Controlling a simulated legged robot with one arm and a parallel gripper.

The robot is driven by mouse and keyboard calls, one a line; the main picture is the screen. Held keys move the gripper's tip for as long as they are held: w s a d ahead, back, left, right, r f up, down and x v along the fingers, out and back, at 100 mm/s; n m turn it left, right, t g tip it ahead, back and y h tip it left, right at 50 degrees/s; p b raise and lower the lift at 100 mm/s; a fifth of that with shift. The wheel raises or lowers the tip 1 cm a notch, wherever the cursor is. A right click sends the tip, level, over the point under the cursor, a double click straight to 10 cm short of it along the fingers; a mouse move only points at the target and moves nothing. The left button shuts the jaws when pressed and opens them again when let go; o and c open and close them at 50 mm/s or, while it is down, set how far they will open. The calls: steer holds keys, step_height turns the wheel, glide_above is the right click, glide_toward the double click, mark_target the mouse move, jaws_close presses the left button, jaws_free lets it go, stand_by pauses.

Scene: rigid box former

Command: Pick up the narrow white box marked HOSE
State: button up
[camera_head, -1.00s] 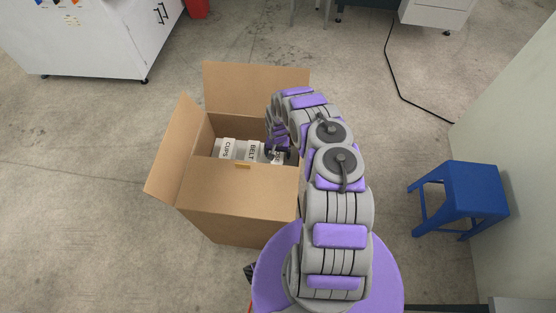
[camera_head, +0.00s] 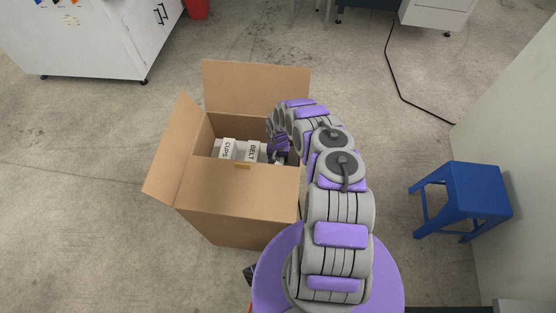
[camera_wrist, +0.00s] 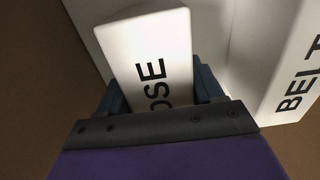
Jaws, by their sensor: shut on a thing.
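In the wrist view, a narrow white box (camera_wrist: 153,48) lies between my two fingers, with the letters "OSE" visible and the rest of its marking hidden by my gripper. My gripper (camera_wrist: 165,90) is shut on this box, inside the cardboard box. In the head view my gripper (camera_head: 279,157) is at the right side of the cardboard box (camera_head: 240,205), and my arm hides most of the held box.
White boxes marked CUPS (camera_head: 229,148) and BELT (camera_head: 253,151) stand to the left inside the cardboard box; BELT also shows close at right in the wrist view (camera_wrist: 296,80). The carton's flaps are open. A blue stool (camera_head: 465,190) stands at right.

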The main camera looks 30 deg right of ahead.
steer(key=c, duration=0.5)
steer(key=shift+r, duration=0.15)
